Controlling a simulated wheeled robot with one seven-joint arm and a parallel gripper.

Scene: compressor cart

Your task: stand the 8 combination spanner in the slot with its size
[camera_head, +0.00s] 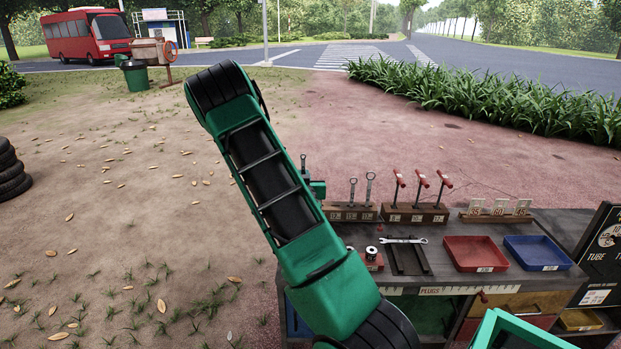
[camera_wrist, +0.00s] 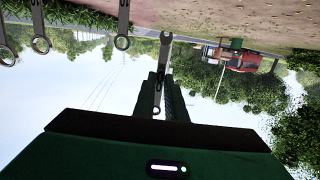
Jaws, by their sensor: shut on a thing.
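My gripper (camera_head: 318,188) is at the left end of the wooden spanner rack (camera_head: 349,214), partly hidden behind my arm. In the wrist view, my gripper (camera_wrist: 161,92) is shut on a slim grey combination spanner (camera_wrist: 166,55). Its ring end is near the palm, its open end reaches out beyond the fingers, clear of any slot. Its upper end (camera_head: 303,161) seems to show in the head view. Two spanners (camera_head: 353,190) (camera_head: 370,186) stand in the rack, ring ends up. The wrist view shows three standing spanners (camera_wrist: 122,25), upside down. Slot labels are too small to read.
Right of the rack stand a block with red-handled tools (camera_head: 420,190) and a stand with white number cards (camera_head: 500,208). In front lie another spanner (camera_head: 403,240) on dark rails, a red tray (camera_head: 476,254) and a blue tray (camera_head: 538,253).

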